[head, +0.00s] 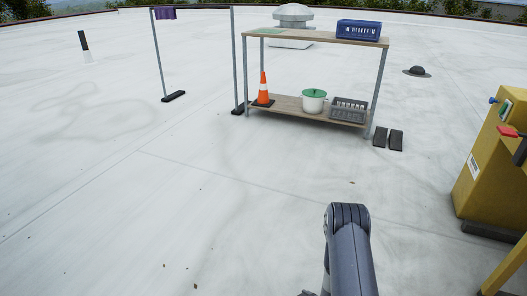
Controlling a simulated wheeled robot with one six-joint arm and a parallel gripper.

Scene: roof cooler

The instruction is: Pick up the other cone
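One orange cone (263,92) with white bands and a dark base stands upright at the left end of the rack's lower shelf (291,112). It is the only cone that I can make out. It stands left of a white bucket with a green lid (313,101). Part of my arm shows at the bottom centre, well in front of the rack. My gripper cannot be made out in this view, so what it holds is hidden.
A grey crate (349,110) is on the lower shelf; a blue crate (359,30) is on top. A frame with purple cloth (165,13) stands left. A yellow unit (490,165) stands right. The roof between is clear.

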